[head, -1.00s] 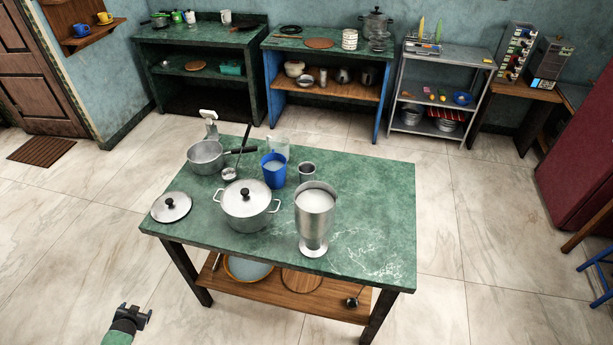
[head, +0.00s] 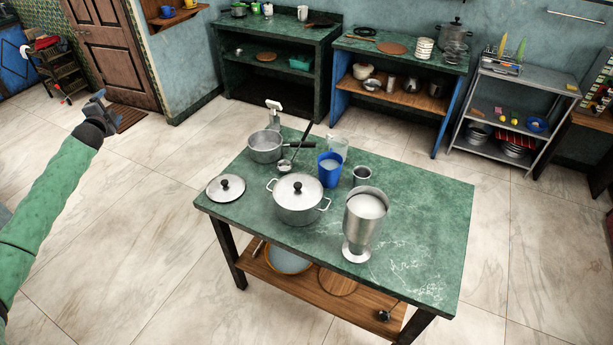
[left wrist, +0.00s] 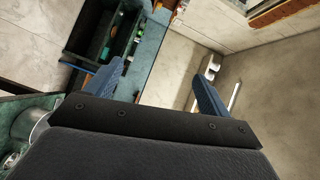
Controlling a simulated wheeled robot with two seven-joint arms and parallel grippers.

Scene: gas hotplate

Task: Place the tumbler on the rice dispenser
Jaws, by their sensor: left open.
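A small steel cup (head: 361,176), which looks like the tumbler, stands upright on the green table (head: 430,200), right of a blue cup (head: 330,168). No gripper is near it. I cannot surely make out the rice dispenser; a unit with coloured rows (head: 604,98) is cut off at the right edge. My left gripper (head: 93,108) is over the floor, well left of the table. In the left wrist view its two blue fingers (left wrist: 159,75) are apart with nothing between them. My right gripper is out of view.
A lidded pot (head: 298,202), a saucepan (head: 266,148), a loose lid (head: 226,187) and a tall footed steel vessel (head: 364,225) crowd the table. Its right part is bare. Shelves (head: 400,80) line the back wall. The floor around the table is open.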

